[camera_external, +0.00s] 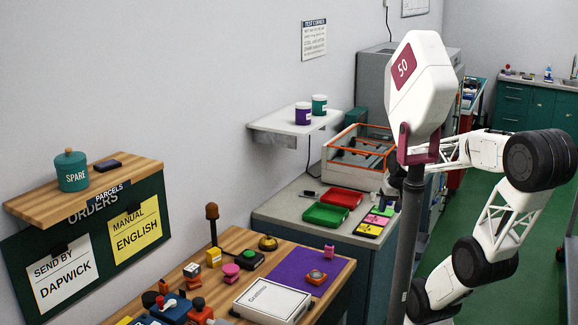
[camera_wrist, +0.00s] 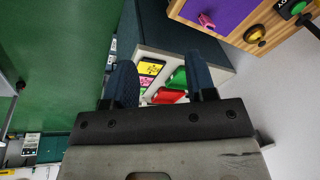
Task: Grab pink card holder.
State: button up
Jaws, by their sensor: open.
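A small pink holder (camera_external: 329,250) stands at the back right edge of the purple mat (camera_external: 290,262) on the wooden bench. It is likely the card holder, though too small to see clearly. In the external view my gripper is not clearly visible near the white arm links.
A white box (camera_external: 272,300), a brass bell (camera_external: 268,243), a round pink object (camera_external: 231,271) and several small items crowd the bench. The grey counter beyond holds a red tray (camera_external: 342,198), a green tray (camera_external: 325,215) and coloured cards (camera_external: 375,220). A dark post (camera_external: 406,240) stands right of the bench.

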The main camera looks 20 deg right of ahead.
aim_at(333, 247)
jog(key=w+a+f+m+y, duration=0.8)
jog(key=a+f+m, duration=0.3)
jog(key=w+f+m+t, duration=0.2)
jog(key=f+m, duration=0.1)
jog(key=m, duration=0.1)
jog(key=w+f+m+t, duration=0.2)
jog(key=f+m, duration=0.2)
jog(key=w+f+m+t, duration=0.2)
jog(key=f+m, duration=0.2)
jog(key=m, duration=0.1)
jog(key=shift+w+d+f+t+y, duration=0.25)
jog(key=shift+w+d+t+y, duration=0.05)
jog(key=shift+w, duration=0.1)
jog(key=shift+w+d+f+m+t, duration=0.2)
jog(key=shift+f+m+t, duration=0.1)
jog(key=shift+f+m, duration=0.1)
jog(key=shift+a, duration=0.1)
jog(key=shift+x, duration=1.25)
